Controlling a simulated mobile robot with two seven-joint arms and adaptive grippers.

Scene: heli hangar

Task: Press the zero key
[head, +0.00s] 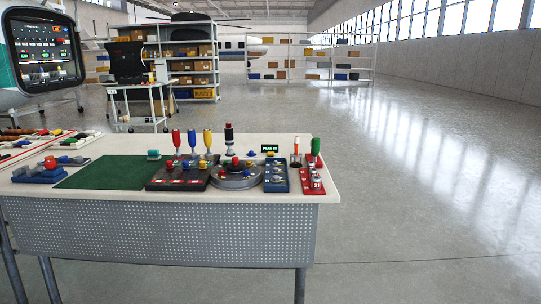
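A white-topped workbench (120,189) stands ahead of me with several small devices on it. No zero key can be made out; any key labels are too small to read. A small dark display with green characters (269,148) stands at the back of the bench. In front of it is a narrow blue panel (276,178) with small knobs or buttons. A red panel (313,181) with a white number plate, seemingly 21, lies at the bench's right end. Neither of my grippers is in view.
A green mat (103,172) lies left of a dark panel (180,174) with colored knobs and a round grey device (236,174). Upright colored handles stand behind. A blue block (40,174) sits at left. Open floor (430,200) lies right; shelves (190,60) stand far back.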

